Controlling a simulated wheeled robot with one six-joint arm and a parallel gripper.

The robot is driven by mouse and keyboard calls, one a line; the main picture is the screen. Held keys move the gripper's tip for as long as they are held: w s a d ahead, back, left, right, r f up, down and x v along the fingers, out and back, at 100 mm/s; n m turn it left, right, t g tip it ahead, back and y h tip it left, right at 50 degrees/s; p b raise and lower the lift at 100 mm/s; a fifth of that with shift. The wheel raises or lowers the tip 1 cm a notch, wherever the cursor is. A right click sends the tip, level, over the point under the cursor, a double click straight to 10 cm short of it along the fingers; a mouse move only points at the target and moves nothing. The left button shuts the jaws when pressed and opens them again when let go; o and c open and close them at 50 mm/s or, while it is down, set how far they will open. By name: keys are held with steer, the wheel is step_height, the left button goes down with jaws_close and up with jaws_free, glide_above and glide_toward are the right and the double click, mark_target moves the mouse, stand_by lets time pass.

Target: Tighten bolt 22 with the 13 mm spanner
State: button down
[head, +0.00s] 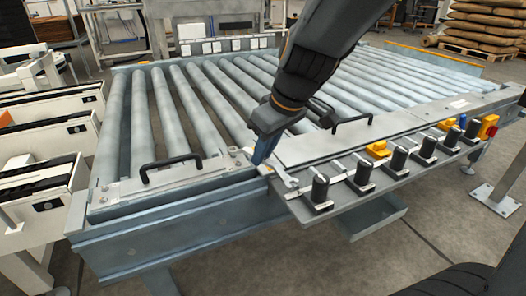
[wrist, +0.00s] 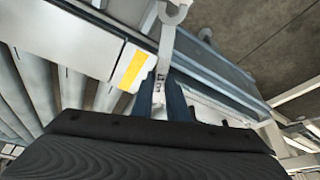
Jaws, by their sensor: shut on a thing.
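My gripper (head: 262,158) points down over the front edge of the roller conveyor, and its blue fingers are shut on a grey spanner (head: 287,179). In the wrist view the spanner (wrist: 166,50) sticks out from between the fingers (wrist: 172,95), with its open-jaw end at the top of the picture. In the head view that end lies beside the left end of the row of black cylinders. The size mark on the spanner is too small to read. I cannot make out bolt 22 or tell whether the spanner touches any bolt.
Several black cylinders (head: 364,173) stand along the front rail, with yellow blocks (head: 378,149) and a red-topped yellow box (head: 488,127) farther right. Black handles (head: 171,167) rise from the conveyor's cover plates. Rollers (head: 185,105) fill the deck. Pale bins (head: 40,190) stand at left.

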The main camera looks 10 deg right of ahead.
steer(key=shift+f+b, duration=0.45)
steer(key=shift+f, duration=0.2)
stand_by(1.1)
